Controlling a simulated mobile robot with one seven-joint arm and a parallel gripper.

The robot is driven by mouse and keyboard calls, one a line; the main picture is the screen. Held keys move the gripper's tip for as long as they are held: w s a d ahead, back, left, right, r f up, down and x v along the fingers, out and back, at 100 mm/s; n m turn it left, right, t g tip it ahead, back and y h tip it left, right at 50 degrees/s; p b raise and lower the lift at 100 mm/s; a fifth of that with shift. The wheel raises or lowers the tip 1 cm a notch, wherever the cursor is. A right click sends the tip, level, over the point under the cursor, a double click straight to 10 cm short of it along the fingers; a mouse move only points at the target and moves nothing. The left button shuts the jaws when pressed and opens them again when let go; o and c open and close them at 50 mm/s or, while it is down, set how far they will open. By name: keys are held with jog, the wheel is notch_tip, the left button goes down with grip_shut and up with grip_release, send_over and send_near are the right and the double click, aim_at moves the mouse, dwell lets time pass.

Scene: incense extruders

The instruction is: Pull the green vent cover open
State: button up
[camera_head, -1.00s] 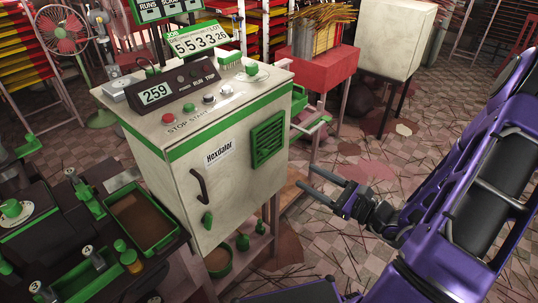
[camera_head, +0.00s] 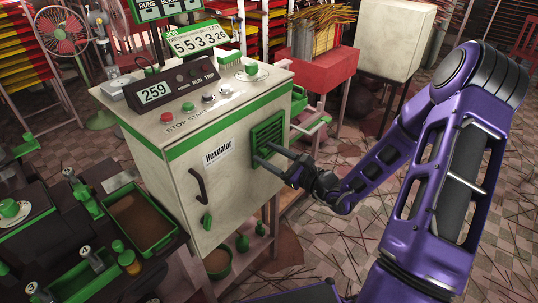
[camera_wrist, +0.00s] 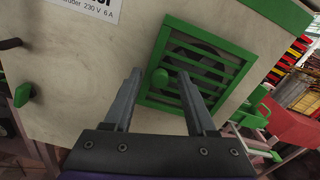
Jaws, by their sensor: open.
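The green vent cover (camera_head: 267,133) is a square slatted panel on the front of the cream machine cabinet (camera_head: 232,185). It sits flush and looks closed. My gripper (camera_head: 262,154) is open in front of the cover.
A dark handle (camera_head: 198,186) and a green latch (camera_head: 206,221) are on the cabinet front, left of the vent. A green-railed bracket (camera_head: 309,124) sticks out on the cabinet's right side. A red stand (camera_head: 317,68) is behind.

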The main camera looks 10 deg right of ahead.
grip_shut()
dwell(1.4)
